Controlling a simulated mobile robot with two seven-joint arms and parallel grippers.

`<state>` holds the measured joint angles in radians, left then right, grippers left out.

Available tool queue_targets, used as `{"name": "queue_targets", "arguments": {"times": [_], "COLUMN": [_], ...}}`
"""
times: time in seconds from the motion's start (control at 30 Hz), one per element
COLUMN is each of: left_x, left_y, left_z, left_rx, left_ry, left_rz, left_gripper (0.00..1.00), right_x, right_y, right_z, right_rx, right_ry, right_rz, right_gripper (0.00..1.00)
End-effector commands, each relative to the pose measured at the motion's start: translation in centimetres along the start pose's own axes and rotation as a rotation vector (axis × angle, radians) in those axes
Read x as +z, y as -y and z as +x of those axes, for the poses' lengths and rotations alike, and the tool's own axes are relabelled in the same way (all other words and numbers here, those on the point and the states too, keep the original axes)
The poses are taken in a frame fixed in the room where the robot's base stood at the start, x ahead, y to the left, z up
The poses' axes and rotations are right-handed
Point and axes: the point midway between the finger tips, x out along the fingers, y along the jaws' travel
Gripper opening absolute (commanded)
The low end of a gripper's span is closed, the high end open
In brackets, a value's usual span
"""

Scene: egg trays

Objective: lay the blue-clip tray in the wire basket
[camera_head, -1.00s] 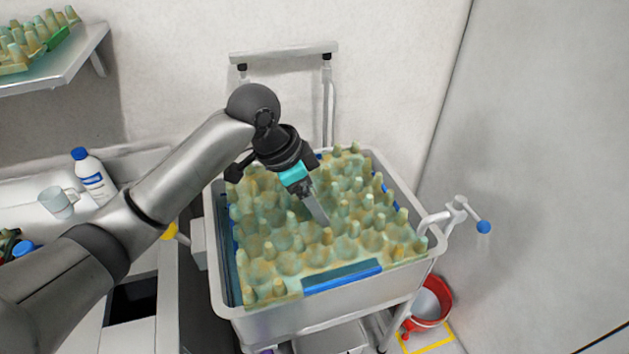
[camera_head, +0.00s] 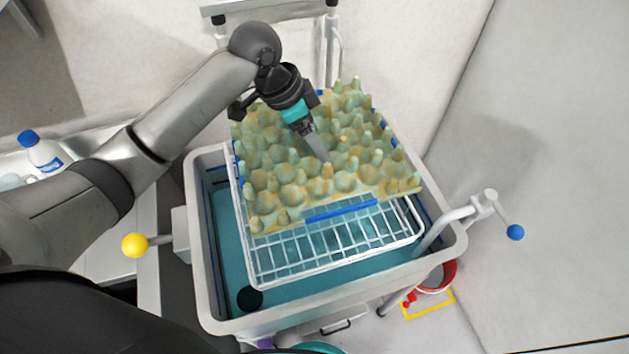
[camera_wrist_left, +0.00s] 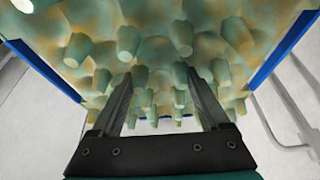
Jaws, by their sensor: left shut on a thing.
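The blue-clip tray (camera_head: 268,222) is a green and tan bumpy egg tray with a blue clip on its near edge and more blue along its sides. My left gripper (camera_head: 322,157) is shut on it near the middle. The tray appears held above the white wire basket (camera_head: 338,264), shifted toward the back, and hides the basket's rear part. The basket's near part shows bare wires. In the left wrist view my left gripper (camera_wrist_left: 158,82) reaches into the pegs of the tray (camera_wrist_left: 160,18); the exact grip is hard to see. My right gripper is not in view.
The basket sits in a grey tub (camera_head: 203,255) with a teal floor, on a cart. A handle with a blue knob (camera_head: 515,232) sticks out right, and a yellow knob (camera_head: 135,245) left. A white bottle (camera_head: 44,153) stands left. A red bucket (camera_head: 440,278) is on the floor.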

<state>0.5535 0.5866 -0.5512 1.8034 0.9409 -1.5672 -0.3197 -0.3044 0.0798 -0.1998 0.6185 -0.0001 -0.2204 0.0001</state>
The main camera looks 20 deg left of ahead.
Motion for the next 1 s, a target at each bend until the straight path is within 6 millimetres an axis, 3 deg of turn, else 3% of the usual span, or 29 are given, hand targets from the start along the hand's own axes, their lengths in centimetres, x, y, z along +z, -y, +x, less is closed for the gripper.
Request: {"name": "queue_targets", "arguments": {"times": [0.2, 0.4, 0.6, 0.8, 1.0], "left_x": [2.5, 4.0, 4.5, 5.7, 6.0], "left_y": [-0.1, -0.1, 0.0, 0.0, 0.1], "left_z": [5.8, 9.5, 11.0, 13.8, 14.5], "left_rx": [0.003, 0.001, -0.001, 0.000, -0.002], "left_ry": [0.002, 0.001, -0.001, 0.000, -0.001], "left_rz": [-0.004, -0.002, 0.000, -0.002, 0.001], "left_gripper": [0.00, 0.00, 0.00, 0.00, 0.00], "right_x": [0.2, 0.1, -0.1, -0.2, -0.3], "right_y": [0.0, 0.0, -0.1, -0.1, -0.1], "right_z": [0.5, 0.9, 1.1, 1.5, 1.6], "right_rx": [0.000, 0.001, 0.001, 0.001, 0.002], "right_ry": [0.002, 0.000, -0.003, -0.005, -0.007], "right_rz": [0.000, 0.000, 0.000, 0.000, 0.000], "right_gripper": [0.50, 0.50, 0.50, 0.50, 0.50]}}
